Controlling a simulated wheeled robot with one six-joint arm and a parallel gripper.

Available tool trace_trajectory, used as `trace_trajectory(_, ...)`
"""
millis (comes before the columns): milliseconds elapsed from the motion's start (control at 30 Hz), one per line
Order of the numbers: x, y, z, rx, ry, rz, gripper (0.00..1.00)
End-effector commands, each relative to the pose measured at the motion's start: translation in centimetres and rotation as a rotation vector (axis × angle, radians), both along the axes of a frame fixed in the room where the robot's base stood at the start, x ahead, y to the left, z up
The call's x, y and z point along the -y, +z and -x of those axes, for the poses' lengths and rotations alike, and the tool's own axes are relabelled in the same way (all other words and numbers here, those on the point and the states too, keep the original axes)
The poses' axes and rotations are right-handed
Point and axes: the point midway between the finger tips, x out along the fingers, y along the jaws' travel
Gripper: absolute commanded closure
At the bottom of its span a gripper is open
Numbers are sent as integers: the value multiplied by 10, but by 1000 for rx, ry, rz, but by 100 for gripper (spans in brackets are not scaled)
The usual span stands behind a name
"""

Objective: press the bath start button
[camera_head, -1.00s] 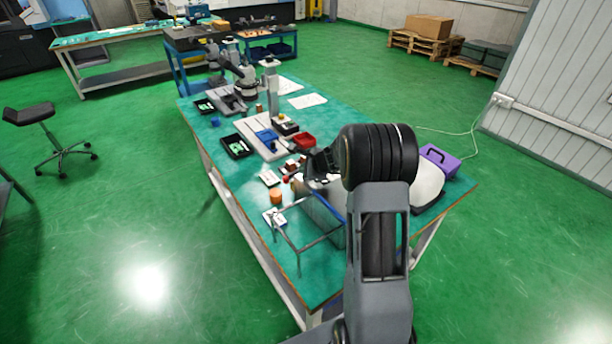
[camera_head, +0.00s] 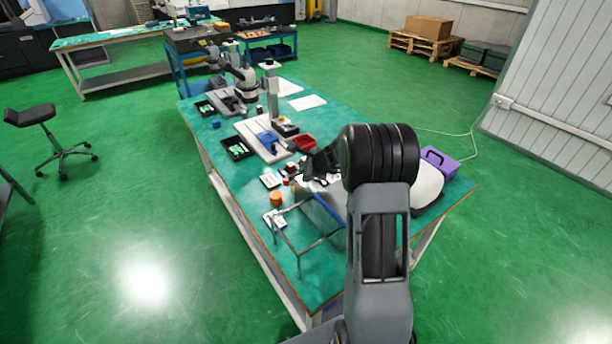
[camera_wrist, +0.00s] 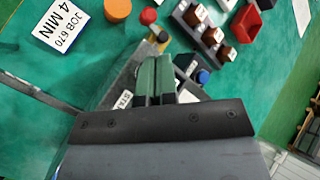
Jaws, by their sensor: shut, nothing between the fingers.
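My gripper (camera_wrist: 155,78) is shut and empty, its two green fingertips side by side in the wrist view. The fingertips lie over a grey panel in that view; I cannot tell whether they touch it. A white label (camera_wrist: 122,101) on the panel reads "STA", its rest hidden by my gripper. A blue round part (camera_wrist: 203,76) shows to the right of the fingertips. The start button cannot be made out for certain and may be behind the fingers. In the head view my gripper (camera_head: 312,165) is over the bench, and my wrist hides much of the bath.
A card reading "JOB 670 4 MIN" (camera_wrist: 62,28), an orange pot (camera_wrist: 117,10) and a red round part (camera_wrist: 148,16) lie ahead. A wire frame (camera_head: 318,242) stands near the bench's front. A purple case (camera_head: 440,161) is at right.

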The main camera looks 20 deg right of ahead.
Motion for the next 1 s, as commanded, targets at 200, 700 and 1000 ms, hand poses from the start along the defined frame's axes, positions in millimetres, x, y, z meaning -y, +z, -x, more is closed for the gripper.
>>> trace_trajectory(200, 0, 1, 0, 0, 0, 0, 100)
trace_trajectory(700, 0, 27, 0, 1, 0, 1, 100)
trace_trajectory(1000, 0, 51, 0, 0, 1, 1, 100)
